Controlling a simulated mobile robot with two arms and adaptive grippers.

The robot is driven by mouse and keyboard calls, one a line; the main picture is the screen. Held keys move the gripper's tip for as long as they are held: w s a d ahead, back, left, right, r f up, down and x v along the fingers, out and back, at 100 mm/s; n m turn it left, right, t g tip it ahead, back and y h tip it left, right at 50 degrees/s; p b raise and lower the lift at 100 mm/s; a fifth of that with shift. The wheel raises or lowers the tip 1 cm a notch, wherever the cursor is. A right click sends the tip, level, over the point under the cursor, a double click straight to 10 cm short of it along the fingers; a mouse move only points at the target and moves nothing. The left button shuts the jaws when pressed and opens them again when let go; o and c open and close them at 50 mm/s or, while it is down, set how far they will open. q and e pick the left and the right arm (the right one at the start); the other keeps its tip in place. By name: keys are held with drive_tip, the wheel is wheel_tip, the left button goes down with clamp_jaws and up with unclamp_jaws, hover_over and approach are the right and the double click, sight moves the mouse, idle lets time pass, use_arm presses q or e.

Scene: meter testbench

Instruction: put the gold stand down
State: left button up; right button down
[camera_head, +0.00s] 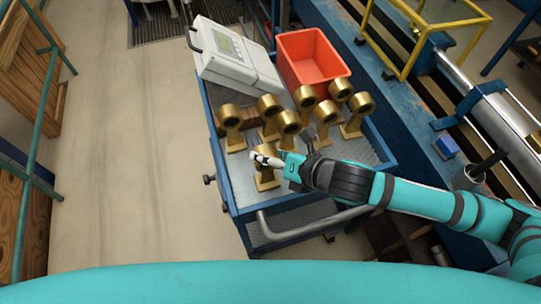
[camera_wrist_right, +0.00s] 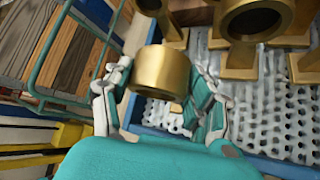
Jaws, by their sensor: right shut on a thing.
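My right gripper (camera_head: 268,158) comes in from the right and is shut on a gold stand (camera_head: 265,177) near the front of the blue trolley's metal top (camera_head: 243,182). In the right wrist view the held gold stand (camera_wrist_right: 161,72) sits between the two fingers of my right gripper (camera_wrist_right: 160,88). The perforated top (camera_wrist_right: 265,115) shows below and beside it. I cannot tell whether the stand's base touches the top. My left gripper is not in view.
Several other gold stands (camera_head: 289,124) stand close together behind the held one. A red bin (camera_head: 311,65) and a white meter device (camera_head: 238,58) are at the back of the trolley. The top's front left is bare. A grey handle (camera_head: 300,226) runs along the front.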

drive_tip(key=shift+c, duration=2.1)
unclamp_jaws()
drive_tip(key=shift+s, duration=0.1)
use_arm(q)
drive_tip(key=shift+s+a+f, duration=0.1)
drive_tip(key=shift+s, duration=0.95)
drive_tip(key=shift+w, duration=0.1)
use_arm(e)
drive_tip(key=shift+d+r, duration=0.15)
drive_tip(key=shift+d, duration=0.05)
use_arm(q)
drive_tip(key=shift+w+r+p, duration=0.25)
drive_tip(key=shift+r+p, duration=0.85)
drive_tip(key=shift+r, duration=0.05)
use_arm(e)
drive_tip(key=v, duration=1.1)
drive_tip(key=shift+s+d+r, duration=0.15)
drive_tip(key=shift+s+r, duration=0.05)
drive_tip(key=shift+s, duration=0.05)
